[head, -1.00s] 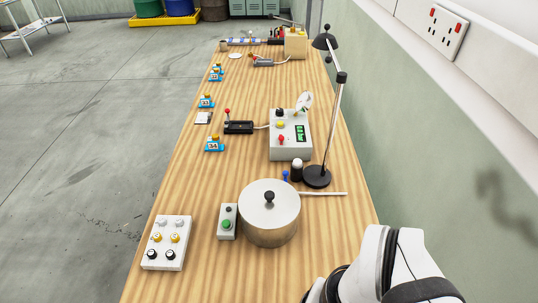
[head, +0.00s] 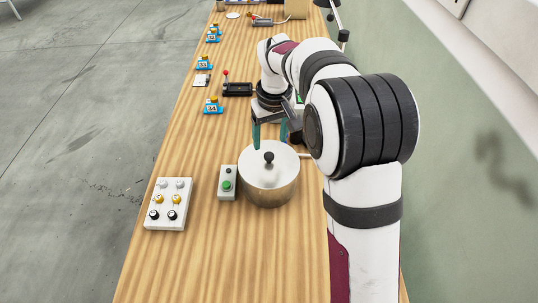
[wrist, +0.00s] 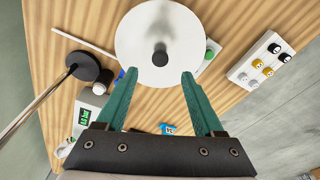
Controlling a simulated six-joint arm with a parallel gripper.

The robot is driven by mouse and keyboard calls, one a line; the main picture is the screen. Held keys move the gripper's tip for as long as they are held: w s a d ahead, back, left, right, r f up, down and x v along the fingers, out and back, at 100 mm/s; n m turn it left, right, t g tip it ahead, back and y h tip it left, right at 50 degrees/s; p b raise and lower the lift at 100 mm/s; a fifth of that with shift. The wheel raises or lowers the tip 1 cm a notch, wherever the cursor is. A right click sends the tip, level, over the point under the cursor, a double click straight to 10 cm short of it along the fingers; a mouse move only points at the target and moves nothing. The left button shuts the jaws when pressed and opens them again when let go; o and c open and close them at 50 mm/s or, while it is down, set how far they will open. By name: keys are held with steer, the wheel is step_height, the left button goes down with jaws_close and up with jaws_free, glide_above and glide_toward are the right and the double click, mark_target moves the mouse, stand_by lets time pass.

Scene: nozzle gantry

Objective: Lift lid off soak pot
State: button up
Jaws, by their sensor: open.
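In the wrist view the lid (wrist: 140,38) and knob (wrist: 160,54) lie just beyond my fingertips. My gripper (head: 270,148) has teal fingers and is open and empty. It points down at the far side of the pot, and the knob is not between the fingers. My arm hides part of the bench behind the pot.
A green-button box (head: 227,184) stands close to the pot's left, and a white panel with several knobs (head: 168,203) is farther left. A black lever box (head: 238,89) and blue numbered tags (head: 213,106) lie beyond. The lamp base (wrist: 84,66) is near the pot handle.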

mark_target(269, 155)
steer(key=f, duration=0.6)
steer(key=shift+w+a, duration=0.15)
steer(key=shift+w, duration=0.1)
jaws_close()
